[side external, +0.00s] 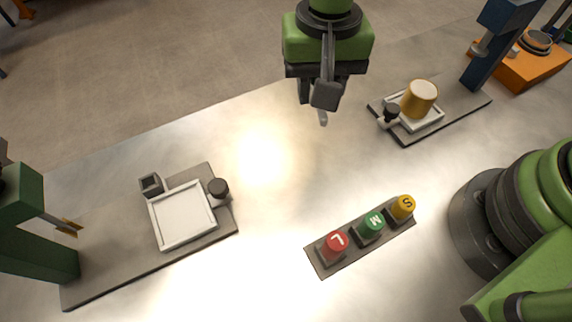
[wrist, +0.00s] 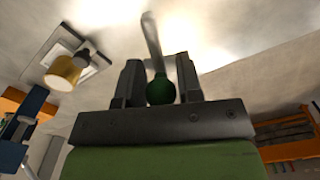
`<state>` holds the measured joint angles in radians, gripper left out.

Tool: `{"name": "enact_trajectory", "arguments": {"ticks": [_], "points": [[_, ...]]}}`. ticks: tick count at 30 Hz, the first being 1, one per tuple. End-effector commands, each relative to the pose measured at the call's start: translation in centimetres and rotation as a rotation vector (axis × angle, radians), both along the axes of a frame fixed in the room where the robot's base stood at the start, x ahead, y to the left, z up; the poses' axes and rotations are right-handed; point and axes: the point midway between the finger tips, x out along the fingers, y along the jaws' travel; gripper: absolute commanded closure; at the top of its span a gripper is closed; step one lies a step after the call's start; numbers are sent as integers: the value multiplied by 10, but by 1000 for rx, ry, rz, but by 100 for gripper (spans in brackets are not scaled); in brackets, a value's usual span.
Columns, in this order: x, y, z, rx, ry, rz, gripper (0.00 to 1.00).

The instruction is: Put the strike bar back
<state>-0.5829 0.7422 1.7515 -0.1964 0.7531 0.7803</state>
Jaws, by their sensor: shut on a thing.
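My gripper (side external: 318,98) hangs above the bench at the top middle of the side view, clear of both sandbeds. In the wrist view its fingers (wrist: 159,82) are closed around a pale grey bar (wrist: 152,38) with a dark green ball end, which I take to be the strike bar. The bar points away beyond the fingers. In the side view only its tip (side external: 323,118) shows below the gripper. A white square tray (side external: 183,241) sits on a grey base at the left. A small grey square holder (side external: 151,185) and a black knob (side external: 218,188) are at its far corners.
A dark green post (side external: 35,230) with a brass pointer stands left. At right, a second tray (side external: 425,124) carries a yellow cylinder (side external: 419,98) beside a blue post (side external: 495,50). Red, green and yellow buttons (side external: 370,228) sit front centre. The middle bench is clear.

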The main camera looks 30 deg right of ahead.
Motion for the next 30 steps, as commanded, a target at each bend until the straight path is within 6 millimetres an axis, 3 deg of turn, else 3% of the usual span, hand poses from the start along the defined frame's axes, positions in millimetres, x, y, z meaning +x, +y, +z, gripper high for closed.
{"name": "enact_trajectory", "arguments": {"ticks": [1, 3, 8, 16, 30], "points": [[-8, 20, -3, -1, 1, 106, 88], [-17, 39, -5, 0, 0, 220, 88], [-31, 63, -10, -2, 2, 368, 88], [-34, 66, -55, -3, 5, 396, 88], [-33, 66, -108, -1, 1, 391, 88]]}}
